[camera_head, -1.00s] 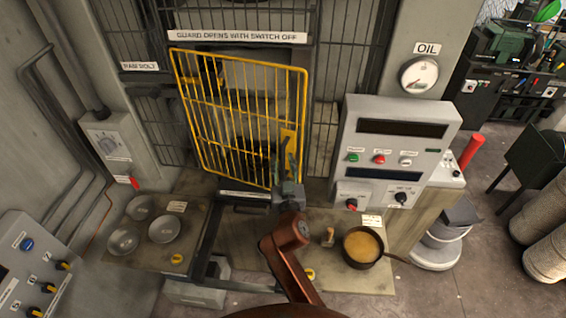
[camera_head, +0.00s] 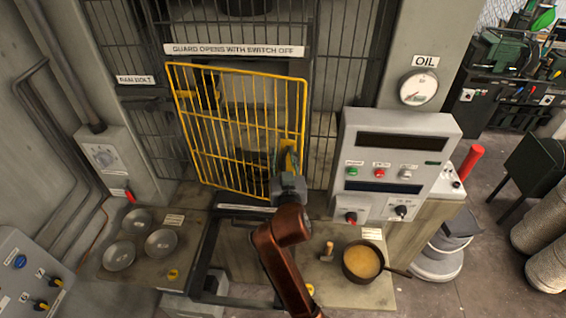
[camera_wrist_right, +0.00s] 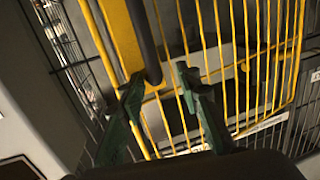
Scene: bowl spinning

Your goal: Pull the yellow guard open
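The yellow guard (camera_head: 240,125) is a wire-mesh door across the machine opening in the head view. Its mesh also fills much of the right wrist view (camera_wrist_right: 235,60). A dark bar handle (camera_wrist_right: 144,40) runs along a yellow plate (camera_wrist_right: 108,35) at the guard's edge. My right gripper (camera_head: 286,160) is at the guard's lower right, in front of that plate. In the wrist view its green fingers (camera_wrist_right: 158,80) are apart, with the handle's lower end between their tips. I see no clear contact on both sides. My left gripper is not in view.
A control panel (camera_head: 395,150) stands right of the guard. A pan (camera_head: 362,262) and a wooden-handled tool (camera_head: 327,250) lie on the right bench. Metal bowls (camera_head: 119,256) sit on the left bench (camera_head: 185,240). A switch box (camera_head: 105,157) is on the left wall.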

